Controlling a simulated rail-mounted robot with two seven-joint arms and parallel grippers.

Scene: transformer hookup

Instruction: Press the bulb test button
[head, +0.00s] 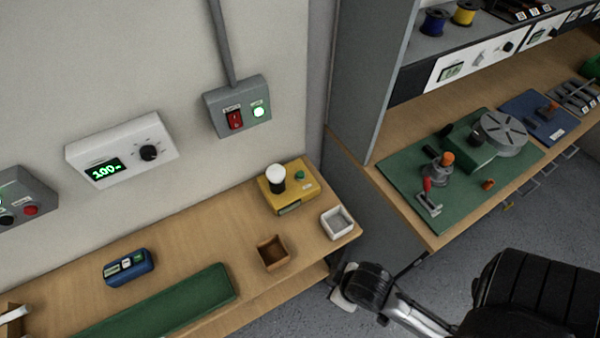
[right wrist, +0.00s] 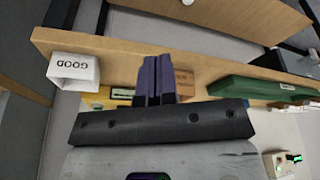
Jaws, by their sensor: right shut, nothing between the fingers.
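The yellow bulb tester (head: 290,199) stands on the wooden bench near its right end, against the wall. A white bulb (head: 275,173) sits upright in a black holder on its top. A green button (head: 300,175) is on the top to the right of the bulb. In the right wrist view, only a yellow strip of the tester (right wrist: 95,101) shows behind my gripper body, and the button is hidden. My right gripper (right wrist: 157,58) is shut and empty, with its fingers apart from the tester.
A white bin (head: 338,222) marked GOOD and a brown box (head: 271,252) stand near the tester. A green mat (head: 160,305) and blue device (head: 129,267) lie left. A grey switch box (head: 238,106) and white meter (head: 121,149) hang on the wall above.

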